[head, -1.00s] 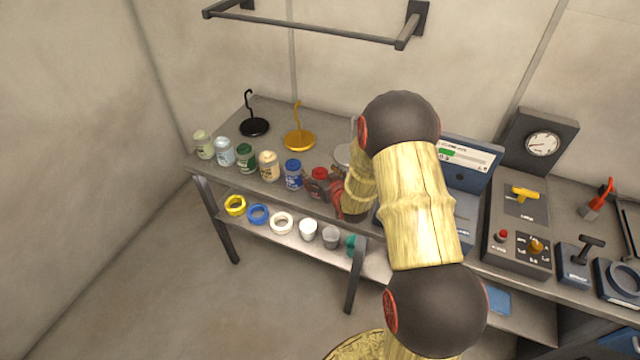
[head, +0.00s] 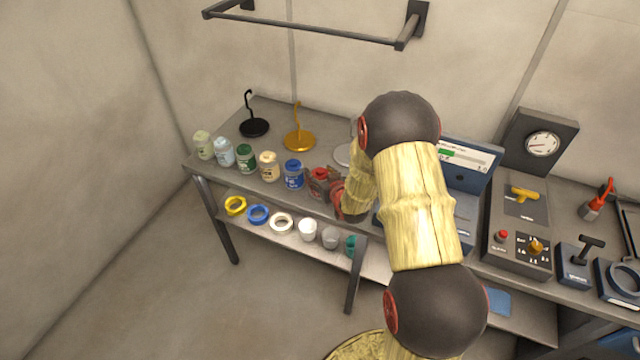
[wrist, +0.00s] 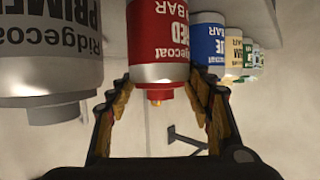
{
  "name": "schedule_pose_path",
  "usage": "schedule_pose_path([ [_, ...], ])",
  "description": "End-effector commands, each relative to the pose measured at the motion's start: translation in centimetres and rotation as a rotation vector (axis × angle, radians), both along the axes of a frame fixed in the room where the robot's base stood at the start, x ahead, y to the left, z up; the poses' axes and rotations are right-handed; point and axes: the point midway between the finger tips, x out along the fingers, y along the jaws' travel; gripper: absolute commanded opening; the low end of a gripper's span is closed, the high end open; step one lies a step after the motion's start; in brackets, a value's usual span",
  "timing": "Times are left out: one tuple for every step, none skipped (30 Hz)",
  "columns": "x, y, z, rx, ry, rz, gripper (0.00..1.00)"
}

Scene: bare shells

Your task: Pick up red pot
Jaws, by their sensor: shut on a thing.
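In the head view my gripper (head: 325,185) reaches the pot from the right. I cannot tell whether the pot is clear of the bench top.
A blue pot (head: 293,174) stands close on the left, with several other pots beyond it. A large grey primer can (wrist: 45,60) is beside the red pot in the wrist view. Hooked stands (head: 299,140) are behind. Rings and cups (head: 281,223) are on the shelf below.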

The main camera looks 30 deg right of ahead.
Motion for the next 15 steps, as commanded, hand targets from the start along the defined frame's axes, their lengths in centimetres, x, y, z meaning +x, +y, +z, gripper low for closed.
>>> schedule_pose_path([
  [0.0, 0.01, 0.0, 0.0, 0.0, 0.0, 0.24],
  [0.0, 0.01, 0.0, 0.0, 0.0, 0.0, 0.23],
  [0.0, 0.01, 0.0, 0.0, 0.0, 0.0, 0.2],
  [0.0, 0.01, 0.0, 0.0, 0.0, 0.0, 0.18],
  [0.0, 0.01, 0.0, 0.0, 0.0, 0.0, 0.17],
  [0.0, 0.01, 0.0, 0.0, 0.0, 0.0, 0.15],
  [0.0, 0.01, 0.0, 0.0, 0.0, 0.0, 0.13],
  [0.0, 0.01, 0.0, 0.0, 0.0, 0.0, 0.11],
  [0.0, 0.01, 0.0, 0.0, 0.0, 0.0, 0.09],
  [0.0, 0.01, 0.0, 0.0, 0.0, 0.0, 0.07],
  [0.0, 0.01, 0.0, 0.0, 0.0, 0.0, 0.05],
  [0.0, 0.01, 0.0, 0.0, 0.0, 0.0, 0.03],
  [0.0, 0.01, 0.0, 0.0, 0.0, 0.0, 0.01],
  [0.0, 0.01, 0.0, 0.0, 0.0, 0.0, 0.0],
  [0.0, 0.01, 0.0, 0.0, 0.0, 0.0, 0.0],
])
